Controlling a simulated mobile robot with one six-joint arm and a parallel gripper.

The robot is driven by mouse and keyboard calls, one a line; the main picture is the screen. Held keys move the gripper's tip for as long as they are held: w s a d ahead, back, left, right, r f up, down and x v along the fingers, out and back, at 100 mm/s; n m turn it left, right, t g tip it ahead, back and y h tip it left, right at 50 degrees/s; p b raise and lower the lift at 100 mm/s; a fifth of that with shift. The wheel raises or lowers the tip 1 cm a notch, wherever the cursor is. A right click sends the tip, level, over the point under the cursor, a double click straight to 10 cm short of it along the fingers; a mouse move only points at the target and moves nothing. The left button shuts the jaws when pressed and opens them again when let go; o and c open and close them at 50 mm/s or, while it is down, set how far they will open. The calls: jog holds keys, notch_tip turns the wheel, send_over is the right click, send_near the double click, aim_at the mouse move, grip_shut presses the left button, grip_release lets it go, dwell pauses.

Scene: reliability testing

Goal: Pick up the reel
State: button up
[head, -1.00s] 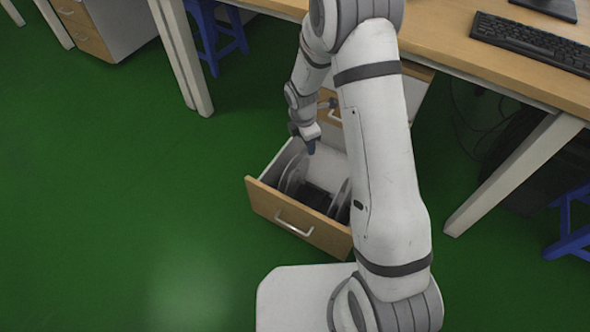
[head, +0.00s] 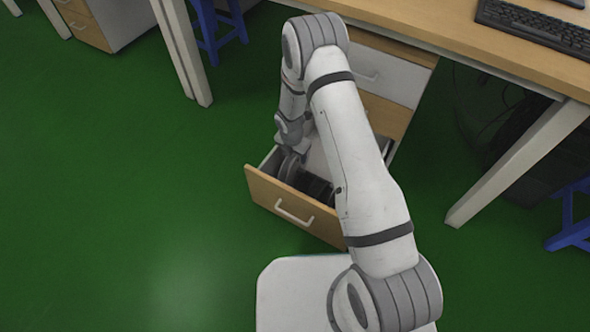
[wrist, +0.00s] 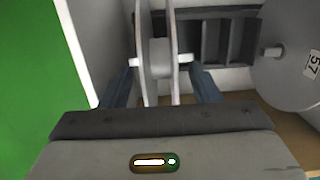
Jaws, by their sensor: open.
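A grey-white reel (wrist: 145,60) stands on edge in the open drawer (head: 285,205), its two flanges seen nearly edge-on in the wrist view. In the head view part of this reel (head: 290,168) shows below my gripper. My gripper (wrist: 160,72) is open, with one blue-grey finger on each side of the reel's flanges; I cannot tell whether either finger touches. A second reel (wrist: 295,65), with a label reading "57", is at the right in the wrist view. In the head view my arm hides much of the drawer's inside.
A dark slotted rack (wrist: 215,38) lies behind the reels. The drawer's white side wall (wrist: 88,45) is close to my gripper's left. A desk (head: 440,35) stands above and behind, with a keyboard (head: 535,30). Green floor (head: 120,200) is clear at left.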

jog(key=shift+w+f, duration=0.1)
jog(key=shift+f, duration=0.8)
jog(key=shift+r, duration=0.1)
grip_shut()
